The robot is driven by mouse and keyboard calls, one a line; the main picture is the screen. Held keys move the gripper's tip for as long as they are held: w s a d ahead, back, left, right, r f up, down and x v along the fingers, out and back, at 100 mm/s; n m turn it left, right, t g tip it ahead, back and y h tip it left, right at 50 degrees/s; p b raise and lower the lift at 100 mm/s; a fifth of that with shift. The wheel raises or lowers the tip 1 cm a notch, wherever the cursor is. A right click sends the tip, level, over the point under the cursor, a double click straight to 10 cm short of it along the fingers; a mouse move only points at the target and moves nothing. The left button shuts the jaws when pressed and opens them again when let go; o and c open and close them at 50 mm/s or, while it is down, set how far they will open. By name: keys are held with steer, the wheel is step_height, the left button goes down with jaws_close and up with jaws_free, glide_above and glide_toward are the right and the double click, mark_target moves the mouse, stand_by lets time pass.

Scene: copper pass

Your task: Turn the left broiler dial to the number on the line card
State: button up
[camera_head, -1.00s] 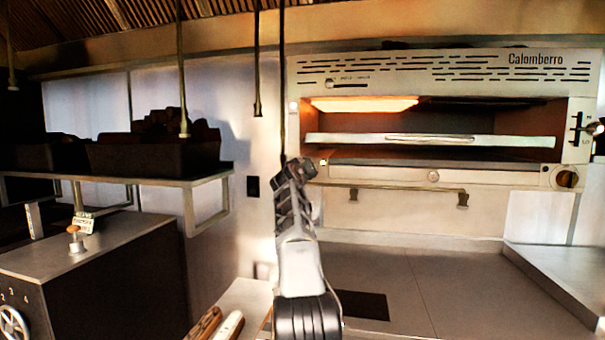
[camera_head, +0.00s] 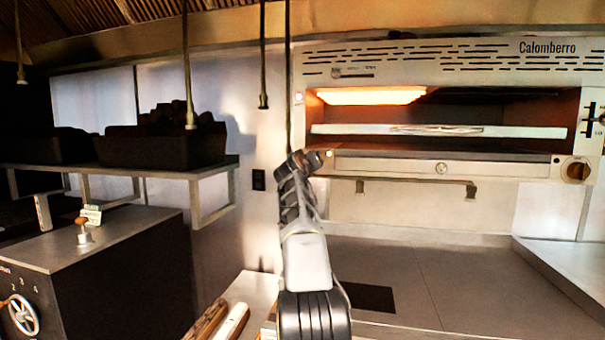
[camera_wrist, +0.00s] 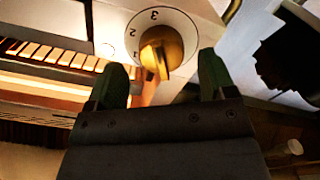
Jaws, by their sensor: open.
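The left broiler dial (camera_wrist: 176,42) fills the top middle of the wrist view. It is a white disc with a brass knob (camera_wrist: 161,52) and the numbers 1, 2 and 3 at its left and top. The knob's lower end lies near the 1; its exact setting is hard to tell. My gripper (camera_wrist: 161,78) is open, its dark green fingers spread below and to either side of the knob, seemingly apart from it. In the head view my gripper (camera_head: 303,160) is at the broiler's lower left corner and mostly hides this dial. A small card (camera_head: 92,214) stands on the left cabinet; its print is unreadable.
The broiler (camera_head: 450,60) glows inside. Its right dial (camera_head: 577,170) sits at its lower right. A handle bar (camera_head: 420,181) runs below. A shelf (camera_head: 190,173) with dark bins is at left, above the cabinet (camera_head: 120,240). The counter below the broiler is mostly clear.

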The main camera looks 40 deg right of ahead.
steer(key=b+v, duration=0.5)
steer(key=v, duration=0.7)
steer(key=shift+w, duration=0.1)
